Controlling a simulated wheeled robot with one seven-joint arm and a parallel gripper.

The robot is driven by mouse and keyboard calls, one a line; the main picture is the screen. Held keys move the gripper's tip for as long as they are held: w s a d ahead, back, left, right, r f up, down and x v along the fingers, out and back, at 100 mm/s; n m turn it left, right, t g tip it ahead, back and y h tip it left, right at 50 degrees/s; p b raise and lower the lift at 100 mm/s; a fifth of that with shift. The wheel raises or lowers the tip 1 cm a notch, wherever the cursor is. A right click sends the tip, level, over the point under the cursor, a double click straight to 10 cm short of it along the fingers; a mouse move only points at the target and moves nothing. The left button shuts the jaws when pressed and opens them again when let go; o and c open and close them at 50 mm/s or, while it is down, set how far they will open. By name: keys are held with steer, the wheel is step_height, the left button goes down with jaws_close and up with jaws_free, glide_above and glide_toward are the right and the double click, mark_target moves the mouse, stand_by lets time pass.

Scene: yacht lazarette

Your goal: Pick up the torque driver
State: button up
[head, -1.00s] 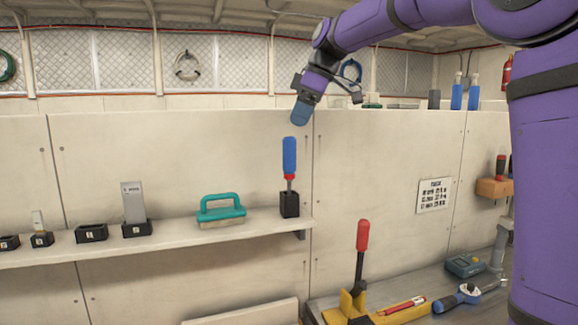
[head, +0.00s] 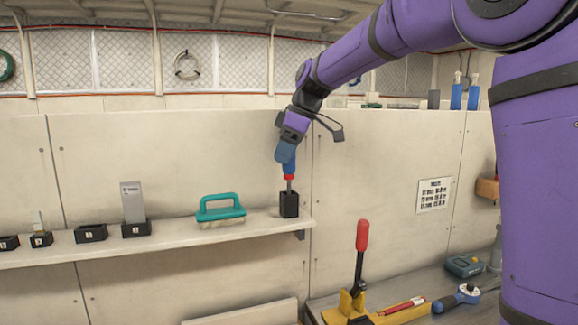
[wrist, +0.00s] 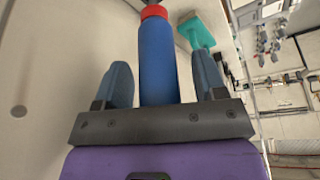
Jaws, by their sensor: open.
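The torque driver (head: 289,168) stands upright in a black holder (head: 289,204) at the right end of the shelf. It has a blue handle with a red collar, and a metal shaft goes down into the holder. My gripper (head: 285,158) is at the handle from above and hides its upper part in the head view. In the wrist view the blue handle (wrist: 158,62) lies between my two open fingers (wrist: 163,82), with a visible gap on both sides.
A teal-handled brush (head: 220,209) sits left on the same shelf (head: 170,238), with several black holders (head: 91,233) beyond it. Below right, a yellow tool with a red-tipped lever (head: 361,236) stands on the bench. The wall panel (head: 180,155) is close behind the driver.

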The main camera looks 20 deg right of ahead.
steer(key=shift+c, duration=0.2)
steer(key=c, duration=1)
steer(key=shift+c, duration=0.2)
steer(key=shift+r, duration=0.1)
